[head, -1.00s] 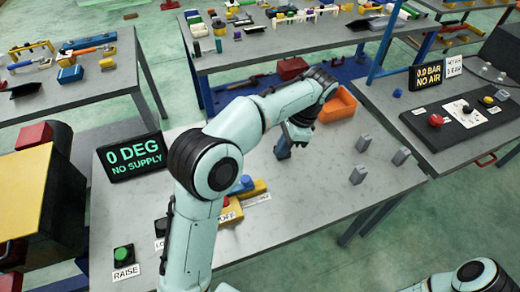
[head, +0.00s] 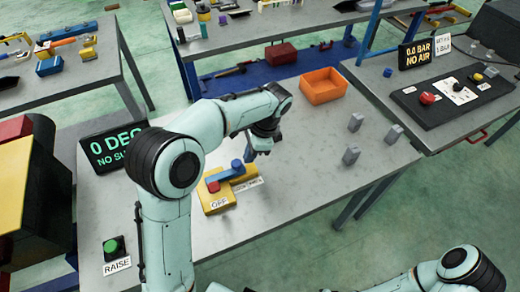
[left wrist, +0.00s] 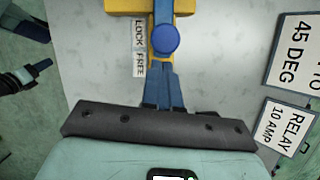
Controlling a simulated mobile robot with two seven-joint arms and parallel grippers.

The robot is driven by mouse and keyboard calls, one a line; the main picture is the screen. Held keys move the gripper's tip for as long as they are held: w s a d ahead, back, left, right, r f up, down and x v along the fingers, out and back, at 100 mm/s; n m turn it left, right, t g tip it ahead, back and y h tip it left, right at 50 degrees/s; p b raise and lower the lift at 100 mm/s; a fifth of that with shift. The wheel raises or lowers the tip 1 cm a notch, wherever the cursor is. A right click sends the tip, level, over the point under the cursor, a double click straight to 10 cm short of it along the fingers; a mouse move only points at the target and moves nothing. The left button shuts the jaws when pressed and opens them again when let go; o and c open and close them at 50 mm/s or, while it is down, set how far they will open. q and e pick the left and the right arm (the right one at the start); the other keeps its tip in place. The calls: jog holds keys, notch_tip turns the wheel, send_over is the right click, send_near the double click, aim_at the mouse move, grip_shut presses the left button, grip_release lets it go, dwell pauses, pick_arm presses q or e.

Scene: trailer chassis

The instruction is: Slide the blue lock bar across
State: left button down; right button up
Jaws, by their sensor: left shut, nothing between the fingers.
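The blue lock bar (head: 222,175) lies on a yellow base (head: 216,200) on the grey bench, with a blue round knob (head: 237,164) at its right end and a red block at its other end. In the left wrist view the knob (left wrist: 165,38) stands over the bar, beside a label reading LOCK FREE. My left gripper (head: 251,156) is just to the right of the knob, shut and empty. In the left wrist view its blue fingertips (left wrist: 161,66) are close to the knob; I cannot tell whether they touch it. My right gripper is out of view.
Several grey blocks (head: 352,154) stand on the right of the bench. An orange bin (head: 322,85) is at the back. A display (head: 112,147) and a green RAISE button (head: 113,246) are on the left. The bench front is clear.

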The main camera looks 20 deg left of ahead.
aim_at(237, 164)
pick_arm(q)
jog(key=shift+s+a, duration=0.15)
jog(key=shift+s+a+f+b, duration=0.15)
jog(key=shift+s+a+b, duration=0.15)
jog(key=shift+s+a, duration=0.75)
jog(key=shift+d, duration=0.1)
